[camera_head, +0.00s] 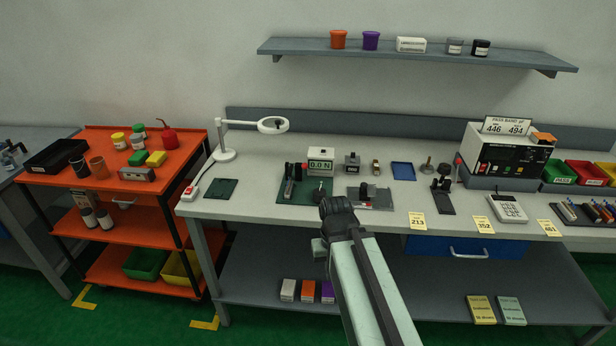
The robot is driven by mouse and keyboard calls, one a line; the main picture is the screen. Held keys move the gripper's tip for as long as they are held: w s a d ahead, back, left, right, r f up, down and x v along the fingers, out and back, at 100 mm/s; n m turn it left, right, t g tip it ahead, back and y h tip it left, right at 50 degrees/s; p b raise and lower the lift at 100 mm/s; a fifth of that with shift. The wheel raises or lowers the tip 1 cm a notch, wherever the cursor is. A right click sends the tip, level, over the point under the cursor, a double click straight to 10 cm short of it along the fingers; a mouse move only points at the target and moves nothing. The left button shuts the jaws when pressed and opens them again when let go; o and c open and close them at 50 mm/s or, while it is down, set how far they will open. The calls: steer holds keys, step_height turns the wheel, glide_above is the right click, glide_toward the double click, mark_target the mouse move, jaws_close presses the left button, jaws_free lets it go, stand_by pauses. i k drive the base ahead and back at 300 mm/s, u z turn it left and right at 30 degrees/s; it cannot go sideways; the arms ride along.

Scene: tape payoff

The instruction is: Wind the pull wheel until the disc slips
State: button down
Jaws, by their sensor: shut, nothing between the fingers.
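The green mat (295,199) at the middle of the bench bears a small fixture with dark upright posts (289,186). A small dark knob-like part (320,188) stands near the mat's right side; I cannot tell whether it is the pull wheel. A white display box (320,161) behind reads 0.0 N. The disc cannot be made out. My gripper (336,207) is shut and empty, at the dark end of my arm, in front of the mat in the picture; contact with anything cannot be seen.
A grey plate (353,201) with a dark block sits right of the mat. A blue tray (403,171) lies behind. A magnifier lamp (273,125) stands left, a large instrument (507,150) right. Bare bench (255,180) shows left of the mat.

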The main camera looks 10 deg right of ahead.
mark_target(318, 194)
steer(key=k, duration=1.1)
steer(key=u, duration=0.6)
steer(key=i, duration=1.75)
steer(key=u, duration=0.25)
